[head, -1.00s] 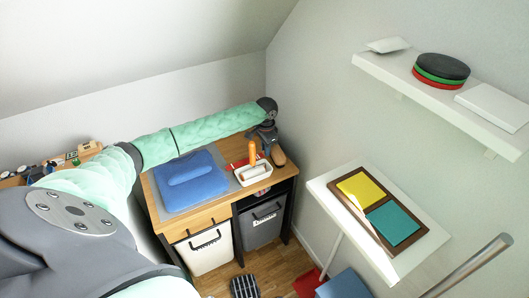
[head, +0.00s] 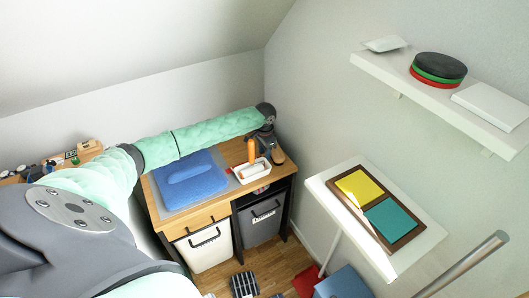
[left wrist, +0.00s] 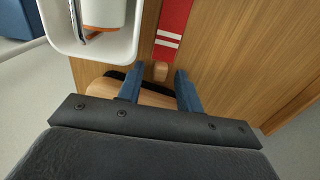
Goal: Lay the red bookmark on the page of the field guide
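The red bookmark (left wrist: 172,25) shows in the left wrist view as a red strip with white stripes near a small tan end piece (left wrist: 160,72). It lies on the wooden desk beside a white tray (left wrist: 92,45). My left gripper (left wrist: 158,80) is open, its blue fingers on either side of the tan end piece and apart from each other; contact cannot be told. In the head view this gripper (head: 264,144) is over the desk's back right, behind the tray. I cannot identify the field guide's page for certain. My right gripper is not in view.
The white tray (head: 254,177) holds an orange-handled item. A blue object (head: 191,182) lies on a grey mat at the desk's left. A tan oval piece (left wrist: 108,92) lies under the gripper. A white stand (head: 350,222) at right bears yellow and teal pads on a brown board.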

